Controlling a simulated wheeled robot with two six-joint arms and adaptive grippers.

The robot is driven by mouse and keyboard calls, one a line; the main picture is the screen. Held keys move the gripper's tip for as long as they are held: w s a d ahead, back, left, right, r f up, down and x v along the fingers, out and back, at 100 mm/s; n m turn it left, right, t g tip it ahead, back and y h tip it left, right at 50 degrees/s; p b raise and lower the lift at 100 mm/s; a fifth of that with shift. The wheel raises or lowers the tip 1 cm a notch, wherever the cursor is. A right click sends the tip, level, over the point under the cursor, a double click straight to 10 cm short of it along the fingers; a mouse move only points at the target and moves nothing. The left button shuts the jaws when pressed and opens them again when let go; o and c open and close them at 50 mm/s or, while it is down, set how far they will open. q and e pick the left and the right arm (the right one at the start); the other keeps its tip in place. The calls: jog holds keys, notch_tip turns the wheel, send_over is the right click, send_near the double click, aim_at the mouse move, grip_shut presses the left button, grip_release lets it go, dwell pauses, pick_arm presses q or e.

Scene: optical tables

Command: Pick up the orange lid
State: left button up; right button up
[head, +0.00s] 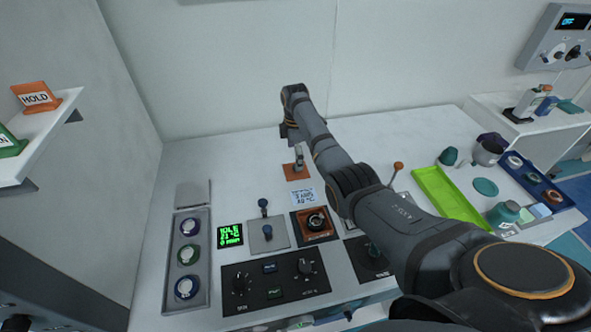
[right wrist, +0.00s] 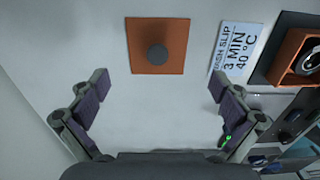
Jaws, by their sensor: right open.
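The orange lid (head: 296,173) is a flat orange square lying on the white table, with a grey knob standing up from its middle. In the right wrist view the lid (right wrist: 142,60) is at the upper middle, its knob seen end-on as a dark grey disc. My right gripper (head: 290,133) is above the table at the far end of its arm, just beyond the lid in the head view. In the right wrist view the gripper (right wrist: 159,75) has its fingers spread wide, with bare table between them and the lid ahead of the fingertips. My left gripper is not in view.
A wash slip card (head: 303,196) lies close to the lid. A green tray (head: 447,195) stands to the right. Bare table lies left of the lid.

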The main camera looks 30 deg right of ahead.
jog(key=shift+d+f, duration=0.1)
jog(key=shift+f, duration=0.45)
notch_tip(320, 180, down, 4)
jog(key=shift+w+d+r, duration=0.1)
jog(key=shift+w+d, duration=0.05)
jog(key=shift+c, duration=1.2)
jog(key=c, duration=0.9)
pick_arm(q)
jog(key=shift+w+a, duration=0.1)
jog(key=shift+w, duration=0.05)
pick_arm(e)
grip_shut()
